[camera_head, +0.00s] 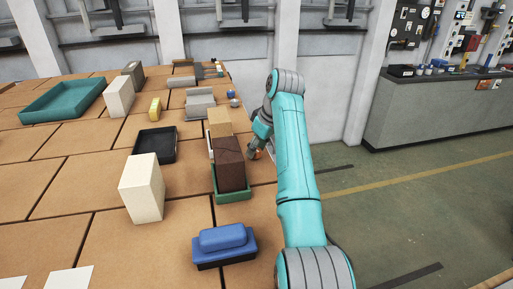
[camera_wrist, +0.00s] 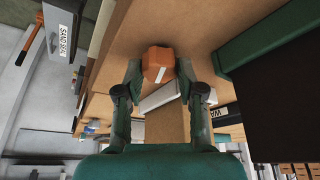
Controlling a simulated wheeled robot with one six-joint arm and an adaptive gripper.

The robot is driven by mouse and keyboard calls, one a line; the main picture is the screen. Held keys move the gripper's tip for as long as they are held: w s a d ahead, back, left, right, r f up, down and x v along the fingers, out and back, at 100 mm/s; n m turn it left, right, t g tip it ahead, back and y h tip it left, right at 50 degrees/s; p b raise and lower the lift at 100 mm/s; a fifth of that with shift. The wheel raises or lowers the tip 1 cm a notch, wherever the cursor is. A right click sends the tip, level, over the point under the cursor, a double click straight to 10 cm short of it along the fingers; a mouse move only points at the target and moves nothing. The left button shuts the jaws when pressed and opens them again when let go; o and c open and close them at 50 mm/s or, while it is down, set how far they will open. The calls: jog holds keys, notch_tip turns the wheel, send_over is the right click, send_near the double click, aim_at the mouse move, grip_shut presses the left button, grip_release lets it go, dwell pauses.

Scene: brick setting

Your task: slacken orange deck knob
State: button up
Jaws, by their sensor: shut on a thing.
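The orange deck knob (camera_wrist: 158,60) is a faceted knob with a pale stripe, low on the tan deck in the wrist view. My gripper (camera_wrist: 159,72) is shut on it, one finger on each side. In the head view my gripper (camera_head: 257,151) reaches down at the deck's right edge, beside the brown block. Only a small orange patch of the knob (camera_head: 252,155) shows there; the rest is hidden by my gripper.
Close left of my gripper, a dark brown block (camera_head: 231,165) and a tan block (camera_head: 219,123) stand by a green tray (camera_head: 234,197). A blue-topped block (camera_head: 224,240) lies nearer. A black tray (camera_head: 140,158) and cream block (camera_head: 142,188) are further left. Open floor lies right.

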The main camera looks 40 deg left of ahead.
jog(key=n+g, duration=0.2)
jog(key=n, duration=0.4)
jog(key=shift+w, duration=0.1)
jog(key=shift+n+g+h, duration=0.3)
dwell(0.4)
jog(key=o, duration=1.1)
jog(key=shift+o, duration=0.2)
jog(key=v, duration=1.2)
